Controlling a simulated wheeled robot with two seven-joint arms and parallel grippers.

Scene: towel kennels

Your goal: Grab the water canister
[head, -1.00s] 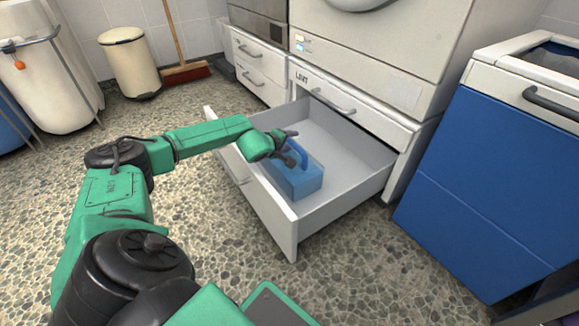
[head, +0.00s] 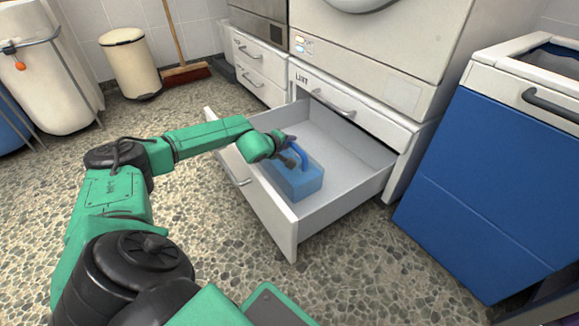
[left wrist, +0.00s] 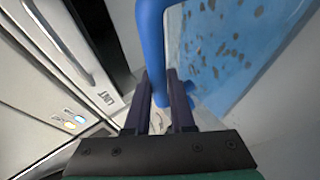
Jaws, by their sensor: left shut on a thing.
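The water canister (head: 302,184) is a translucent blue box with a solid blue handle on top. It sits upright inside the open drawer (head: 276,214), near the drawer's front panel. My left gripper (head: 290,153) reaches over the drawer front and is shut on the canister's handle. In the left wrist view, the blue handle (left wrist: 151,40) runs between the two dark fingers (left wrist: 163,100), and the speckled blue body of the canister (left wrist: 235,50) fills the upper right. The fingers partly hide the handle's lower end. My right gripper is not in view.
The drawer hangs below a white machine (head: 370,45) and its low walls surround the canister. A blue and white bin (head: 490,180) stands at the right. A cream trash can (head: 132,65) and a broom (head: 186,73) stand at the back left. The pebbled floor before the drawer is clear.

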